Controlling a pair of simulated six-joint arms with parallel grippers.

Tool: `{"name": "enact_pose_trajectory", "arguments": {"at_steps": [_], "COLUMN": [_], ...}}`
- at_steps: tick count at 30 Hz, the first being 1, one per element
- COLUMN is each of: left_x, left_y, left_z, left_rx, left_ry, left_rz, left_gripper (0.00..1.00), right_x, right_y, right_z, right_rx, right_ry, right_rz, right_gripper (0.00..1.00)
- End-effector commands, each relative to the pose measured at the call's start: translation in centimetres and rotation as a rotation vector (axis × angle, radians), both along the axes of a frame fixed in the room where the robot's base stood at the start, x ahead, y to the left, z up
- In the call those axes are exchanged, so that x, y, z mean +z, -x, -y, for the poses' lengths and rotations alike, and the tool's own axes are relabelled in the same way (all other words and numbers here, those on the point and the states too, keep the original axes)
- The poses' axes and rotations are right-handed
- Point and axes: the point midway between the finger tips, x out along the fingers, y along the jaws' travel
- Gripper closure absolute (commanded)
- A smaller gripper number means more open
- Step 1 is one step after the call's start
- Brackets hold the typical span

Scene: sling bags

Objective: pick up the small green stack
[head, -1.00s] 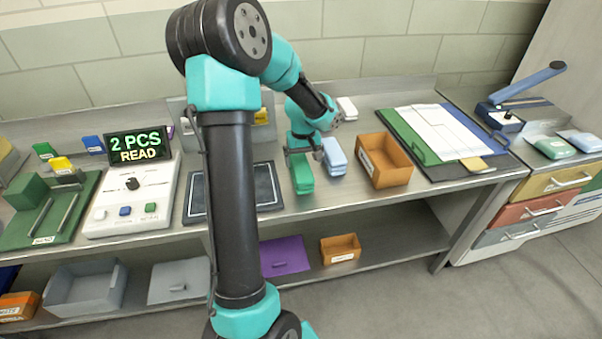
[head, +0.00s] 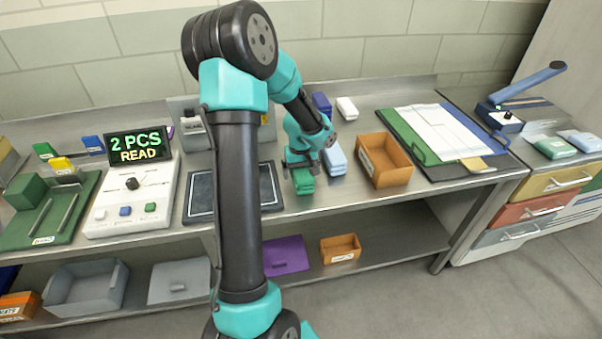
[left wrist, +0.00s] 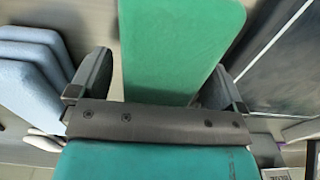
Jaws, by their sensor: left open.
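The small green stack (head: 304,186) lies on the steel bench, between a dark framed pad and a light blue stack. It also shows in the left wrist view (left wrist: 182,45), between my two fingers. My left gripper (head: 303,166) points down over the stack and hides its far part in the head view. In the left wrist view my left gripper (left wrist: 157,82) is open, with one finger on each side of the green stack and a gap to each side. I cannot tell how deep the fingers reach. My right gripper is not in view.
The light blue stack (head: 336,160) stands close on the right and shows in the left wrist view (left wrist: 32,72). An orange bin (head: 385,172) is further right. The dark pad (head: 268,187) is on the left.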

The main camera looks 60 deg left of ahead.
Motion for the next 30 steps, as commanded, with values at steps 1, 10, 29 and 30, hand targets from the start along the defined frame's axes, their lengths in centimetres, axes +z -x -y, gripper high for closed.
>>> {"name": "enact_pose_trajectory", "arguments": {"at_steps": [1,10,29,30], "left_x": [0.01,0.02,0.06,0.11], "left_y": [-0.01,-0.01,-0.02,-0.02], "left_z": [0.00,0.00,0.00,0.00], "left_rx": [0.000,0.000,0.000,0.000], "left_ry": [0.000,0.000,0.000,-0.001], "left_rz": [0.000,0.000,0.000,0.000], "left_gripper": [0.04,0.22,0.62,0.62], "right_x": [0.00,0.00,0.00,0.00], "right_y": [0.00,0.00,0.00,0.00], "right_z": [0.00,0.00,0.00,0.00], "right_rx": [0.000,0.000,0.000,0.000], "right_ry": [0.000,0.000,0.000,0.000], "right_rz": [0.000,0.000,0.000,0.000], "right_gripper": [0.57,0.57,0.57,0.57]}}
